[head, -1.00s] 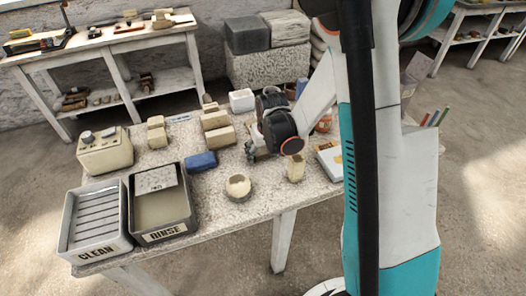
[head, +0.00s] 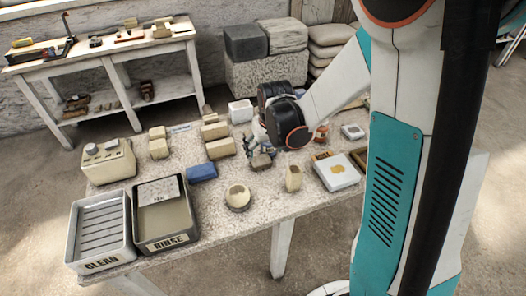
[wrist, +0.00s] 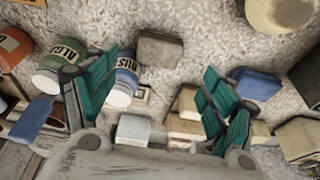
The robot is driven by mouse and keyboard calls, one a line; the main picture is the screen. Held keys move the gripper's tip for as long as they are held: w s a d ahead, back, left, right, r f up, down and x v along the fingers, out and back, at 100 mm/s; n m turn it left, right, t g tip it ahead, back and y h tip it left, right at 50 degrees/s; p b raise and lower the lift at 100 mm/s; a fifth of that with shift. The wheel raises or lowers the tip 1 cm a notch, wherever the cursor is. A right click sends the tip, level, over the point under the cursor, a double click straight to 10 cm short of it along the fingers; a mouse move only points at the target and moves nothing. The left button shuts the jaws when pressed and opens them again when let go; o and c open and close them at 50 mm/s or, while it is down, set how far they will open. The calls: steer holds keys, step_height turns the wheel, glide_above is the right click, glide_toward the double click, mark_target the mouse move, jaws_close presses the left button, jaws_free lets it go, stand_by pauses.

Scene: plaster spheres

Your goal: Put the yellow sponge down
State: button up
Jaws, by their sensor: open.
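My gripper (head: 256,146) is low over the middle of the table (head: 262,203). In the wrist view its teal fingers (wrist: 158,95) are spread wide with nothing between the tips. A small dull tan-brown block (head: 261,162) lies on the table just in front of the gripper. It also shows in the wrist view (wrist: 160,48), beyond the fingertips and apart from them. It may be the yellow sponge, but its colour is too dull to be sure. No clearly yellow sponge is visible.
A blue block (head: 202,172) lies left of the gripper. A round cream piece (head: 238,198) and an upright cream piece (head: 293,178) stand in front. Green-labelled (wrist: 62,62) and blue-labelled (wrist: 124,82) jars are close by the left finger. The RINSE tray (head: 165,228) is at front left.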

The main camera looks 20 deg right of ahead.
steer(key=s+a+r+t, duration=0.1)
steer(key=s+r, duration=0.7)
steer(key=r, duration=0.5)
steer(key=s+a+r+t, duration=0.1)
steer(key=s+r, duration=0.1)
steer(key=s, duration=0.4)
steer(key=s+a+r+t, duration=0.1)
steer(key=s+r+t, duration=0.1)
steer(key=s, duration=0.4)
steer(key=shift+r, duration=0.8)
steer(key=shift+o, duration=0.6)
